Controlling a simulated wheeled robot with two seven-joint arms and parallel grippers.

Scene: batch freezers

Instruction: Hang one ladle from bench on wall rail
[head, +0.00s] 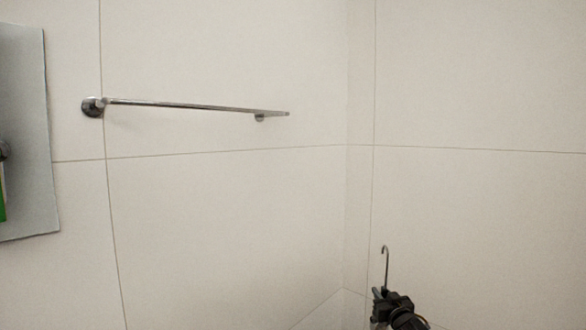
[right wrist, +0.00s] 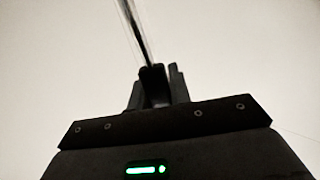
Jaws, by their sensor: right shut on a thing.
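The wall rail (head: 190,106) is a thin chrome bar on the tiled wall, upper left of centre in the head view. It is bare. My right gripper (head: 380,294) is at the lower right of the head view, below and to the right of the rail and well apart from it. It is shut on the ladle (head: 386,265), whose thin handle stands upright with its hooked end at the top. In the right wrist view the handle (right wrist: 134,32) rises from between the fingers (right wrist: 155,84). The ladle's bowl is out of view. My left gripper is not in view.
A grey metal panel (head: 28,130) with a green item (head: 2,195) stands at the left edge. The tiled walls meet in a corner (head: 345,200) right of the rail. The space in front of the rail looks clear. The bench is not in view.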

